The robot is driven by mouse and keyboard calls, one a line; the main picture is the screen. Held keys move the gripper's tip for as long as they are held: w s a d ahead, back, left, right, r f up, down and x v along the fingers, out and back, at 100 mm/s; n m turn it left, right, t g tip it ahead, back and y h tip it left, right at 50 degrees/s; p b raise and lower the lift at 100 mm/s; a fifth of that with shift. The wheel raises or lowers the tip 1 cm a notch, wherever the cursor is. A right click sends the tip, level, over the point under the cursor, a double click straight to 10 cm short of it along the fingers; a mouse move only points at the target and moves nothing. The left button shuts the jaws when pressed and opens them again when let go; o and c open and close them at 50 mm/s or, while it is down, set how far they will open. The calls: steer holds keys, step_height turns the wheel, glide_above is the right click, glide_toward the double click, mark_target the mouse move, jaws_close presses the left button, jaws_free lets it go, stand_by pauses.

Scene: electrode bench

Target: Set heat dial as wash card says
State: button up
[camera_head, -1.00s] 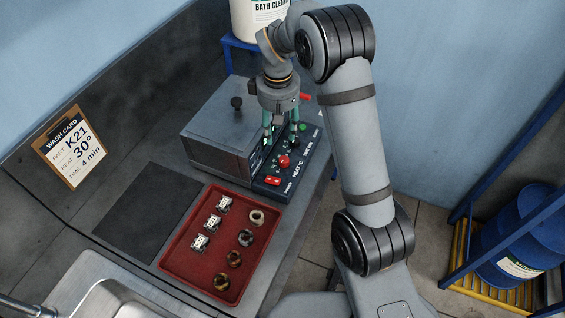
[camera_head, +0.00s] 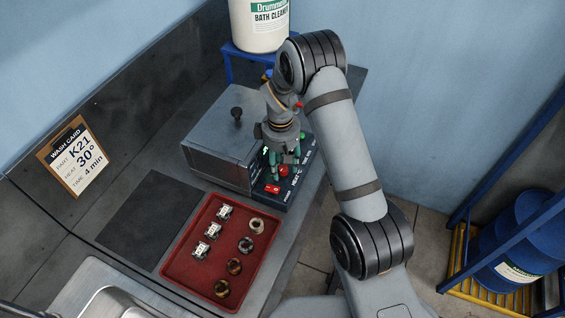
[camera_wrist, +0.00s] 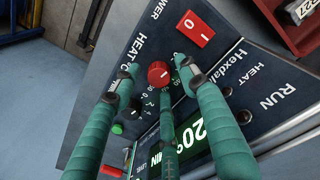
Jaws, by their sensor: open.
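The wash card (camera_head: 76,157) on a clipboard at the left reads part K21, heat 30°, time 4 min. The red heat dial (camera_wrist: 158,73) sits on the sloped dark panel of the grey washer (camera_head: 222,152). My gripper (camera_wrist: 156,66) is open, with its green fingers spread around the dial; I cannot tell whether they touch it. In the head view my gripper (camera_head: 284,172) points down at the panel and partly covers the dial. The green display (camera_wrist: 192,136) shows 20°, partly hidden by a finger.
A red power switch (camera_wrist: 195,29) lies close beside the dial. A black knob (camera_wrist: 136,108) and a green button (camera_wrist: 118,128) are on the panel too. A red tray (camera_head: 186,265) with parts and rings stands in front of the washer.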

steer(key=shift+f, duration=0.1)
steer(key=shift+c, duration=1)
jaws_close()
